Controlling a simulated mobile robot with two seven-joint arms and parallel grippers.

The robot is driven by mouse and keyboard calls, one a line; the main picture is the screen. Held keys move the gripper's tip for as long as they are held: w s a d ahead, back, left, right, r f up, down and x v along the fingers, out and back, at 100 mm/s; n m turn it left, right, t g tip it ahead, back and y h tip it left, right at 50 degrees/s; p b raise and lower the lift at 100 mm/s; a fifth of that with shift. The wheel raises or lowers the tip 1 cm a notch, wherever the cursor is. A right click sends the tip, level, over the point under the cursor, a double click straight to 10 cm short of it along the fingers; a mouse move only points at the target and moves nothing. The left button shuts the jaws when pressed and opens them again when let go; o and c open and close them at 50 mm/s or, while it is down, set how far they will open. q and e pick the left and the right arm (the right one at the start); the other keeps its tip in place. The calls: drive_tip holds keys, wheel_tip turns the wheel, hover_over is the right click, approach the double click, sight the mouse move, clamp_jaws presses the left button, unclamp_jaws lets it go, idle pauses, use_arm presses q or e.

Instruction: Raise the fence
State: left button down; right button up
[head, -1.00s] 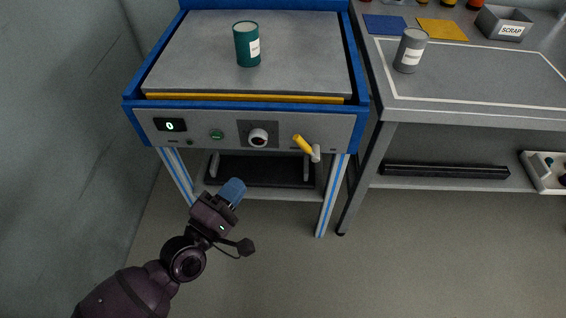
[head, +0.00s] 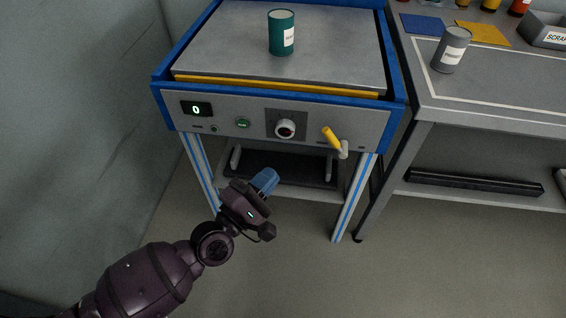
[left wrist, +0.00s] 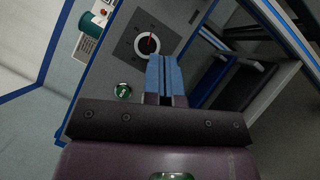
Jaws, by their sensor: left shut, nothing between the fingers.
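A blue-framed test machine has a grey front panel (head: 236,122) with a display reading 0, a green button (head: 243,123), a round knob (head: 285,129) and a yellow-handled lever (head: 333,139). A yellow bar (head: 275,87) runs low along the front edge of its grey top plate (head: 300,62); it may be the fence. My left gripper (head: 265,181) is shut and empty, in front of and below the panel. In the left wrist view the blue fingers (left wrist: 163,76) are together, with the knob (left wrist: 146,45) beyond their tips. My right gripper is not in view.
A teal can (head: 281,34) stands on the top plate. To the right, a bench (head: 480,119) holds a grey can (head: 451,50), blue and yellow mats and a scrap bin (head: 549,32). A wall (head: 85,120) is close on the left. The floor in front is clear.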

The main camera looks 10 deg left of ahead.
sight(333, 141)
use_arm(q)
drive_tip(key=s+d+r+x, duration=0.1)
drive_tip(key=d+x, duration=0.1)
drive_tip(key=x, duration=0.9)
drive_tip(key=shift+d, duration=0.2)
drive_tip(key=shift+r, duration=0.1)
